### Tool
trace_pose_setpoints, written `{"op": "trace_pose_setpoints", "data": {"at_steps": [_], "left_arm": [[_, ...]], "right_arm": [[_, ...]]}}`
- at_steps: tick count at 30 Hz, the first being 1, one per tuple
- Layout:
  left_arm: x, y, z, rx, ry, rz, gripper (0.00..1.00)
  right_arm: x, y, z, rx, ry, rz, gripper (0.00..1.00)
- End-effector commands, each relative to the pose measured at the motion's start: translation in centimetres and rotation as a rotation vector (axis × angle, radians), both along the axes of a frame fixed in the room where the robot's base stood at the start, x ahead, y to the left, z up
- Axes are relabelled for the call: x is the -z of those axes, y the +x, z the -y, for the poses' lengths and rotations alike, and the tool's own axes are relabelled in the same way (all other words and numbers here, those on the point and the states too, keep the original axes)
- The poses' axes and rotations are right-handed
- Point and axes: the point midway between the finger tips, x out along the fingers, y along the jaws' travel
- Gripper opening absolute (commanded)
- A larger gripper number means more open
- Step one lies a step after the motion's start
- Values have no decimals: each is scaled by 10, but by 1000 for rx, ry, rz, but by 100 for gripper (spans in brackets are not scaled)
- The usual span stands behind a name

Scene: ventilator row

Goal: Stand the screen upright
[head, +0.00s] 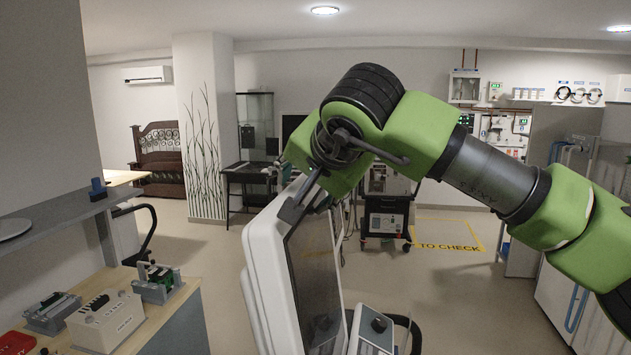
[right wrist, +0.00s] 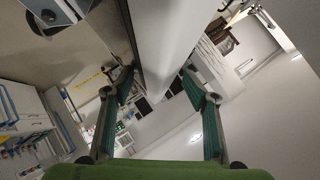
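The screen (head: 318,270) is a grey display in a thick white housing (head: 262,270), seen nearly edge-on at the centre of the head view. It leans a little in the picture. My right gripper (head: 308,200) reaches down onto its top edge from the right. In the right wrist view my right gripper (right wrist: 158,80) is open, one finger on each side of the screen's white housing (right wrist: 172,45). I cannot tell whether the pads touch it. The screen's base and mount are hidden. My left gripper is not in view.
A grey control unit (head: 372,332) with a knob stands right of the screen. A counter with several devices (head: 108,318) and a grey shelf (head: 60,228) are at the left. A black cart (head: 385,220) stands behind. Open floor (head: 450,290) lies to the right.

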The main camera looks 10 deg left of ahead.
Motion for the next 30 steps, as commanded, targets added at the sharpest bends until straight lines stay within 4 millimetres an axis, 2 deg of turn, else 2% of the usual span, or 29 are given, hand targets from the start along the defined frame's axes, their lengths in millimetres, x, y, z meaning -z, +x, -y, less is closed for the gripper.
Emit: {"op": "trace_pose_setpoints", "data": {"at_steps": [1, 8, 30], "left_arm": [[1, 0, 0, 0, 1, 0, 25], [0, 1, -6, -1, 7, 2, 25], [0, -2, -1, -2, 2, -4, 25]], "right_arm": [[7, -2, -3, -8, -7, -11, 50], [4, -2, -3, -7, -1, -7, 50], [-3, 0, -2, -3, 6, 3, 50]]}}
